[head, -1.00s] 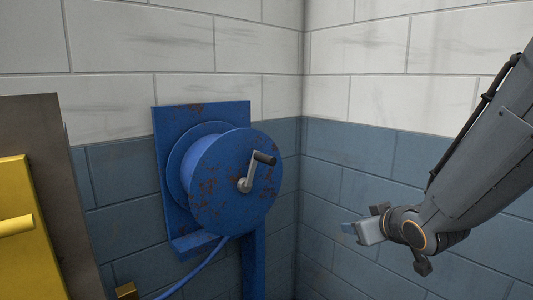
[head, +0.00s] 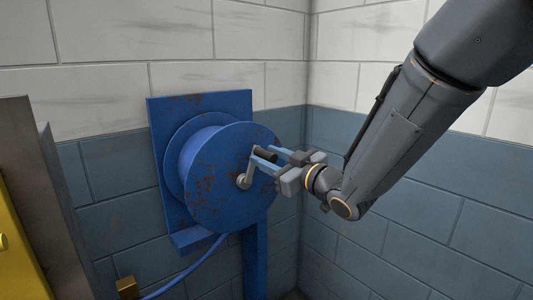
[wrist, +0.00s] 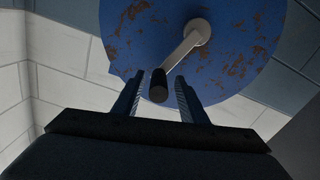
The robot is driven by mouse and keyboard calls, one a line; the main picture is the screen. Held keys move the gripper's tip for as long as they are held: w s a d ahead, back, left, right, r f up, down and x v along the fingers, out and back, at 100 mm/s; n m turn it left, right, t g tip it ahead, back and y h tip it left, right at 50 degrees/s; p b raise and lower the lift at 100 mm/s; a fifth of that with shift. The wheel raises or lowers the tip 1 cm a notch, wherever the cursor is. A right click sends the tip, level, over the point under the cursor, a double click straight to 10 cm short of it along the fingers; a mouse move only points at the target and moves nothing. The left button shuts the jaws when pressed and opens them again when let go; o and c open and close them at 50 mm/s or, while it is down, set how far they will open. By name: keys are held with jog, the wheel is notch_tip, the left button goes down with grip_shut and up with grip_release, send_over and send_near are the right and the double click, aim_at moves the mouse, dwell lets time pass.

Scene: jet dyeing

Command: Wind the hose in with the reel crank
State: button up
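The blue hose reel (head: 212,185) with rust patches is mounted on a blue back plate by the corner. Its grey crank (head: 245,176) points up and ends in a dark handle (head: 266,155). The blue hose (head: 190,270) hangs from the reel's underside toward the lower left. My gripper (head: 264,156) is at the handle, with its fingers open on either side of it. In the wrist view the crank handle (wrist: 158,85) stands between the two open fingers (wrist: 158,90), with gaps visible on both sides.
A grey panel edge (head: 40,180) and a yellow part (head: 12,240) stand at the left. A small brass-coloured block (head: 127,287) is below the reel at the left. The tiled wall corner (head: 306,120) is close on the right of the reel.

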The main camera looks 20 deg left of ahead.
jog(key=shift+w+a, duration=0.3)
jog(key=shift+a, duration=0.15)
grip_shut()
